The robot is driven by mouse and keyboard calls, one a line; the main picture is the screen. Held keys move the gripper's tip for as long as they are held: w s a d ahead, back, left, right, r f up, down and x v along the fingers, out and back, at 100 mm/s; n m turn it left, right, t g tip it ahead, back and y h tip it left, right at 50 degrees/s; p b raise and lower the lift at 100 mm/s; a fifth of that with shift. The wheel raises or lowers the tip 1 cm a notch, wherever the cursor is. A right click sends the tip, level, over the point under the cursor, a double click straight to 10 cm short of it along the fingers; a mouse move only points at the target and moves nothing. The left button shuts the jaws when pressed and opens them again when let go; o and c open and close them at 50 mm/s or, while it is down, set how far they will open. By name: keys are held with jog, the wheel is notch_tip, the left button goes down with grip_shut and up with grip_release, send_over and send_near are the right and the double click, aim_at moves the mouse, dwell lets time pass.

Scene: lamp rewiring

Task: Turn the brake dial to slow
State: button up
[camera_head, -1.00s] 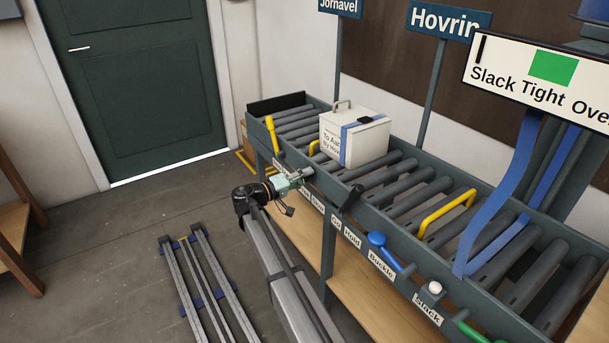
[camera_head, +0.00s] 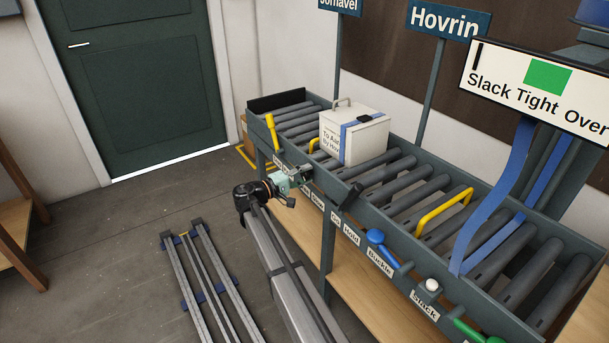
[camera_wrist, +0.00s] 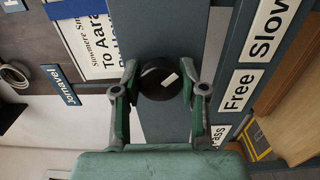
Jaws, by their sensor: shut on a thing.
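The brake dial (camera_wrist: 160,86) is a round black knob with a short white mark on its face. In the wrist view it sits between the two fingers of my gripper (camera_wrist: 159,72), which are shut on its sides. The white mark lies right of the dial's middle and slants up to the right, toward the side with the "Free" label (camera_wrist: 241,90) and the "Slow" label (camera_wrist: 270,32). In the head view my gripper (camera_head: 302,177) is at the conveyor's front rail, and its fingers hide the dial.
A white box (camera_head: 345,140) with a blue strap sits on the conveyor rollers behind my gripper. A black lever (camera_head: 350,196), a blue-knobbed lever (camera_head: 377,238) and a white button (camera_head: 432,285) line the rail to the right. A yellow handle (camera_head: 271,132) stands to the left.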

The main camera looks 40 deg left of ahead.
jog(key=o, duration=1.1)
jog(key=shift+w, duration=0.1)
jog(key=shift+o, duration=0.2)
jog(key=v, duration=1.2)
